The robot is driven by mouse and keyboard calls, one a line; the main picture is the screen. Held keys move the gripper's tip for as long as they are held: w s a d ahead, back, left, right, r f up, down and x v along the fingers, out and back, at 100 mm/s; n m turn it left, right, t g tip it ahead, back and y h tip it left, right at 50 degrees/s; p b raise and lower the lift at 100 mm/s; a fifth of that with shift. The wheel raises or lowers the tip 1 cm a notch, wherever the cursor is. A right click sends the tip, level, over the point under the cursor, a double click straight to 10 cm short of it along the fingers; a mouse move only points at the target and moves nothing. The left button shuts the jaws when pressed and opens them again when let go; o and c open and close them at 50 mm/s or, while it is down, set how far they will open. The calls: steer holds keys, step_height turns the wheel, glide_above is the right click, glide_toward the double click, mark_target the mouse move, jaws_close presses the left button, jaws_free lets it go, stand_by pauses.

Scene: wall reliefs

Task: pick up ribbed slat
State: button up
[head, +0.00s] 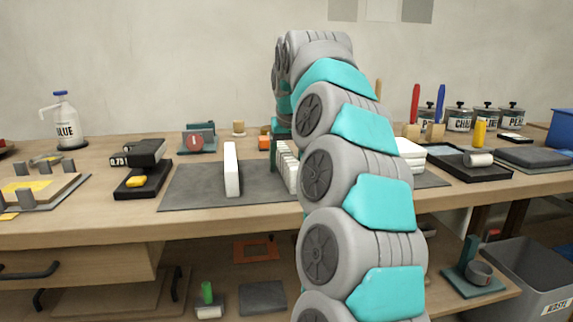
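A pale ribbed piece (287,166), which looks like the ribbed slat, stands on a dark grey mat (195,188) on the workbench. Its right side is hidden behind my arm. A plain white slat (232,168) stands upright on the mat to its left. My arm rises through the middle of the view, bends over at the top and comes down behind itself. My gripper (280,133) is at the lower end of that part, just above or at the ribbed piece. Its fingers are too small and covered to make out, so I cannot tell whether it touches the piece.
Right of my arm are a white block (409,152), a black tray (468,165) with a roller, and labelled jars (459,117). To the left are a glue bottle (65,120) and a black tray (143,181). A waste bin (525,265) stands at lower right.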

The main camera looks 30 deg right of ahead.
steer(key=shift+f, duration=0.2)
steer(key=shift+r, duration=0.1)
jaws_close()
stand_by(0.4)
